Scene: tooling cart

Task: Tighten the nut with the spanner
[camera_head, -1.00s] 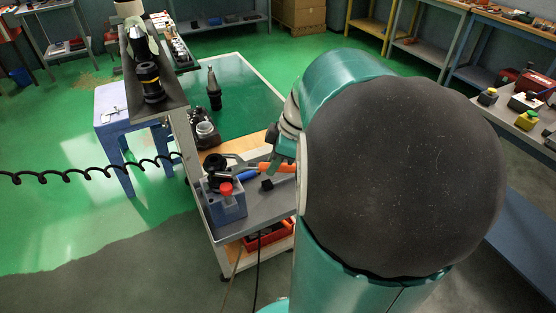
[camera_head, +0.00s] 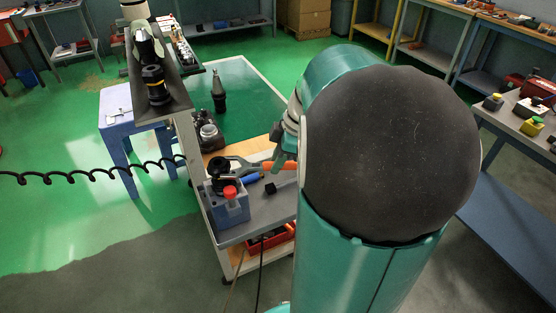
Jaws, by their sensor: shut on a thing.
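A spanner with a grey head (camera_head: 239,164) and an orange handle (camera_head: 283,165) is above the grey top of the cart (camera_head: 260,205). My gripper (camera_head: 279,162) is shut on the orange handle, seen small and partly hidden behind my arm. The spanner head points left, towards a black part (camera_head: 217,168) on top of a blue-grey block (camera_head: 230,209) at the cart's front left corner. I cannot make out the nut, nor tell whether the spanner head touches the black part.
A red cap (camera_head: 229,192) is at the block. A blue handle (camera_head: 250,178) and a small black piece (camera_head: 270,187) lie near the spanner. A raised shelf (camera_head: 170,108) with black tool holders is at left. A black coiled cable (camera_head: 80,175) hangs left. My arm hides the right.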

